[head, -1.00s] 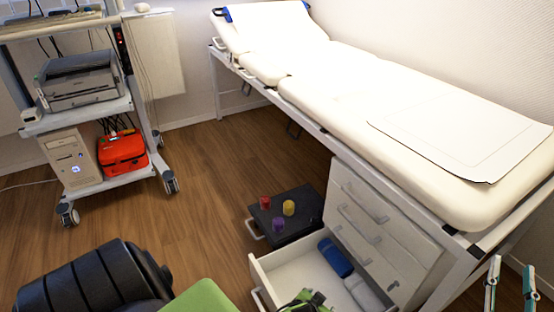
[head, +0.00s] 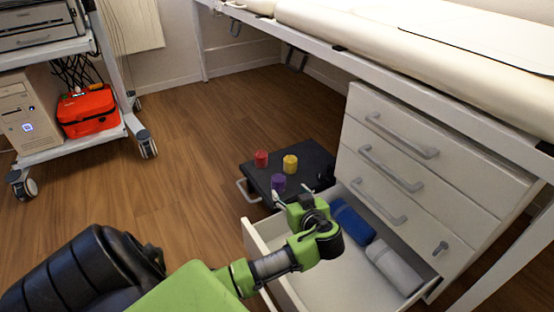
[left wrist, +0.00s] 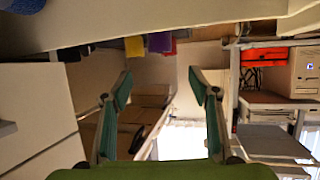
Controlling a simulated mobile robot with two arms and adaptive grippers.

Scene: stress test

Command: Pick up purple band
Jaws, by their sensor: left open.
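The purple band (head: 278,182) is a small upright cylinder on the near part of a dark low platform (head: 250,170). A red band (head: 261,158) and a yellow band (head: 290,164) stand behind it. My left gripper (head: 293,192) is over the open drawer, just right of and nearer than the purple band. It is open and empty; its spread fingers also show in the left wrist view (left wrist: 160,85). Whether a finger touches the band is unclear. Small coloured shapes, one yellow (left wrist: 158,42), show at the top of that view. My right gripper is out of view.
The open white drawer (head: 256,243) holds a blue roll (head: 352,222) and a grey-white roll (head: 394,268). A white cabinet (head: 430,185) and an exam bed (head: 400,50) are on the right. Wooden floor is clear to the left of the platform.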

